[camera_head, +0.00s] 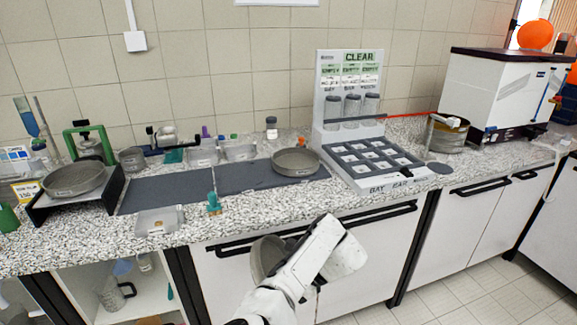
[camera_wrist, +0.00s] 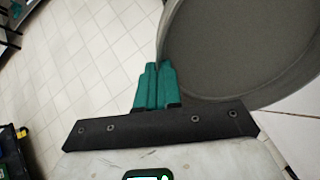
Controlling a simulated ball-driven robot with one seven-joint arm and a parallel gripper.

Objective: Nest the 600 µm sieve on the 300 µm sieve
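My gripper (camera_wrist: 157,78) has its green fingers closed together on the rim of a grey round sieve (camera_wrist: 240,45) in the wrist view. In the head view this sieve (camera_head: 264,257) is partly hidden behind my white arm, tilted, in front of the cabinet doors and below the counter edge. My fingers are hidden there. A second round sieve (camera_head: 296,161) sits on the dark mat, and another (camera_head: 73,180) rests on a black stand at the left. No mesh-size labels are legible, so I cannot tell which is 600 µm or 300 µm.
A dark mat (camera_head: 165,194) has bare room left of the sieve. A metal tray (camera_head: 160,220) and green brush (camera_head: 214,203) stand near the front edge. A white rack with jars (camera_head: 352,115) stands right of the mat. A metal pan (camera_head: 447,133) is farther right.

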